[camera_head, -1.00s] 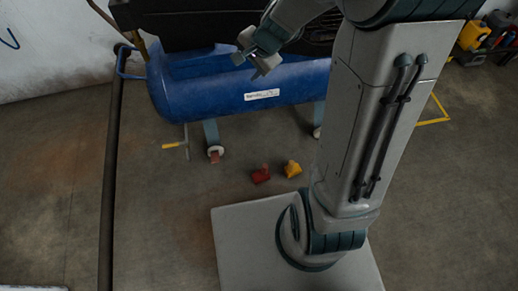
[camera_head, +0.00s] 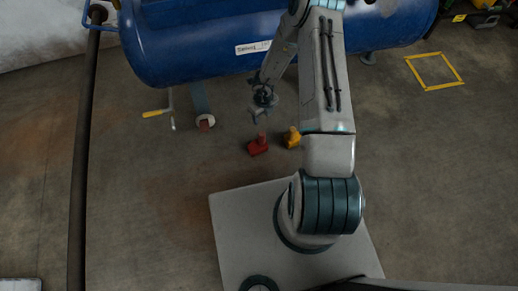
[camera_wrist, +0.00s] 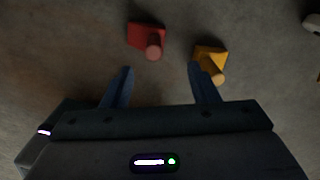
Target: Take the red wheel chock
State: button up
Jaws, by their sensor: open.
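The red wheel chock (camera_head: 257,147) lies on the floor in front of the blue tank, with a stubby round handle on it. In the wrist view the red chock (camera_wrist: 146,37) is just beyond the fingertips, slightly left of the middle. My gripper (camera_head: 262,113) hangs above and behind it in the head view, apart from it. In the wrist view my gripper (camera_wrist: 160,68) has its two fingers spread, with only bare floor between them. Nothing is held.
A yellow chock (camera_head: 292,137) stands close right of the red one; the right finger partly overlaps it in the wrist view. A dark pipe (camera_head: 85,150) runs along the left.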

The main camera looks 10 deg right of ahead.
aim_at(263, 133)
jog(key=shift+m+g, duration=0.3)
jog(key=shift+m, duration=0.1)
jog(key=f+b, duration=0.1)
jog(key=f, duration=0.2)
jog(key=s+f+b, duration=0.1)
jog(key=f, duration=0.3)
jog(key=f+b, duration=0.2)
jog(key=f, duration=0.1)
jog(key=shift+s+f, duration=0.2)
jog(key=shift+s+a+f+b, duration=0.15)
jog(key=shift+f+b, duration=0.75)
jog(key=shift+f, duration=0.6)
jog(key=shift+w+a+f+b, duration=0.1)
jog(key=shift+f+b, duration=0.75)
jog(key=shift+f, duration=0.6)
jog(key=shift+c, duration=0.3)
jog(key=shift+r, duration=0.1)
grip_shut()
